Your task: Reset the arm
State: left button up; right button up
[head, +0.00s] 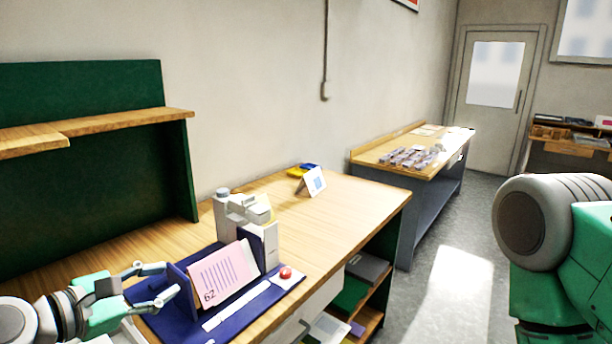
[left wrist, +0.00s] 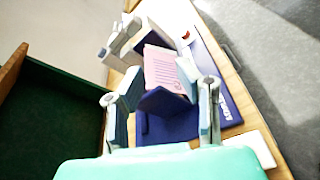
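A blue base plate (head: 232,313) with a red button (head: 285,272) sits on the wooden table (head: 345,205). A grey-white device (head: 262,240) stands behind the card. A green panel with a wooden shelf (head: 98,128) rises at the left. A second table (head: 385,152) stands further back.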

pick_arm(q)
jog(key=s+d+f+m+g+y+b, duration=0.1)
jog(key=s+d+f+m+g+b, duration=0.2)
jog(key=f, duration=0.5)
jog(key=s+d+f+m+g+y, duration=0.1)
jog(key=s+f+m+g, duration=0.1)
jog(key=s+f+m, duration=0.45)
jog(key=s+d+f+m+g+y+b, duration=0.1)
jog(key=s+d+f+g+b, duration=0.15)
jog(key=f, duration=0.75)
jog(key=s+a+f+m+g+y+b, duration=0.2)
jog(key=s+a+f+m, duration=0.2)
jog(key=s+f+m, duration=0.2)
jog(key=s+a+f+m+g+y+b, duration=0.2)
jog(key=s+a+f+m, duration=0.3)
jog(key=s+f, duration=0.5)
jog(key=shift+a+f+m+g+y, duration=0.3)
jog(key=shift+f+m+y, duration=0.2)
jog(key=shift+m, duration=0.55)
pick_arm(e)
notch_tip(320, 180, down, 10)
jog(key=shift+d+f, duration=0.15)
jog(key=shift+d, duration=0.25)
